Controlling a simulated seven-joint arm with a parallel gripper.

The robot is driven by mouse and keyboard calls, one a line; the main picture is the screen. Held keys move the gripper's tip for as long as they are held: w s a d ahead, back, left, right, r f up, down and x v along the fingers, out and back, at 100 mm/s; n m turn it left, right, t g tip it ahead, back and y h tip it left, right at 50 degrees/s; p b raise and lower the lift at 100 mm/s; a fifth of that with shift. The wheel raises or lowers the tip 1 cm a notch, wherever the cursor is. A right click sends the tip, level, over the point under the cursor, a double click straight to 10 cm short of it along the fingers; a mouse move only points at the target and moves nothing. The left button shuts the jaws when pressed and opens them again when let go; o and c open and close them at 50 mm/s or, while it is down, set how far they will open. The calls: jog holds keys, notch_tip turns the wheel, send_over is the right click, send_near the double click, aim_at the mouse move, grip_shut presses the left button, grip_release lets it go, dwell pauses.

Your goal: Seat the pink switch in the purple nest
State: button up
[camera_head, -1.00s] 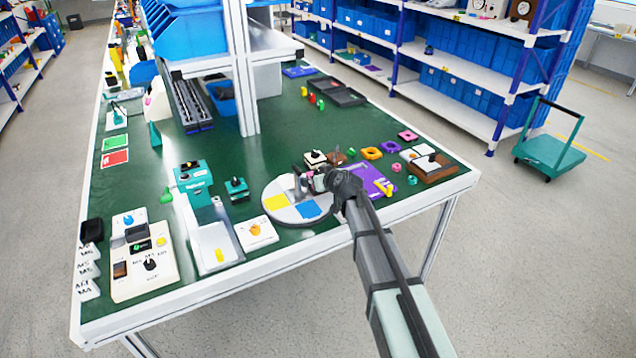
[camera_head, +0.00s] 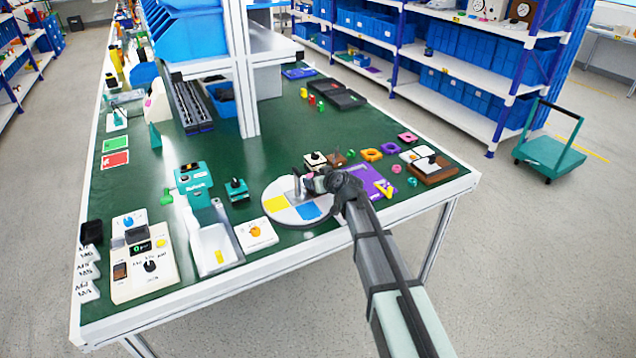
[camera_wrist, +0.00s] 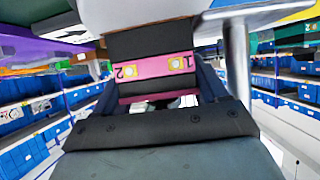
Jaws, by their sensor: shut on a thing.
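My gripper (camera_head: 312,184) is over the right part of a round white disc with yellow and blue patches. In the wrist view the gripper (camera_wrist: 160,85) is shut on a dark block with a pink band, the pink switch (camera_wrist: 152,67). The band carries the marks 2 and 1. A white surface crosses the top of that view and hides the switch's far end. A purple plate (camera_head: 370,176) with a yellow piece on it lies just right of the gripper, partly behind my arm. I cannot make out a nest shape in it. Purple also shows at the wrist view's upper left (camera_wrist: 28,50).
The round disc (camera_head: 283,214) lies near the table's front edge. A white box with a yellow knob (camera_head: 256,234) and a teal switch (camera_head: 237,189) stand left of it. Coloured rings (camera_head: 371,155) and a brown block (camera_head: 432,170) lie to the right. A white post (camera_head: 242,80) rises behind.

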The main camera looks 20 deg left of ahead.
notch_tip(320, 180, up, 9)
jog(key=shift+f, duration=0.1)
jog(key=shift+w+d+r, duration=0.1)
jog(key=shift+r, duration=0.25)
jog(key=w+d+m+t+h, duration=0.1)
jog(key=w+d+m+h, duration=0.1)
jog(key=w+d, duration=1.15)
jog(key=shift+a+f+n+g+y, duration=0.15)
jog(key=shift+a+f+n+y, duration=0.2)
jog(key=shift+f, duration=1.4)
jog(key=shift+a+f+n+g+y, duration=0.2)
jog(key=shift+a+f+n+y, duration=0.1)
jog(key=shift+f, duration=1.5)
jog(key=shift+a+f+n+g+y, duration=0.15)
jog(key=shift+a+f+n+y, duration=0.2)
jog(key=shift+f, duration=1.4)
jog(key=shift+f, duration=0.15)
jog(key=o, duration=1.3)
jog(key=shift+c, duration=0.2)
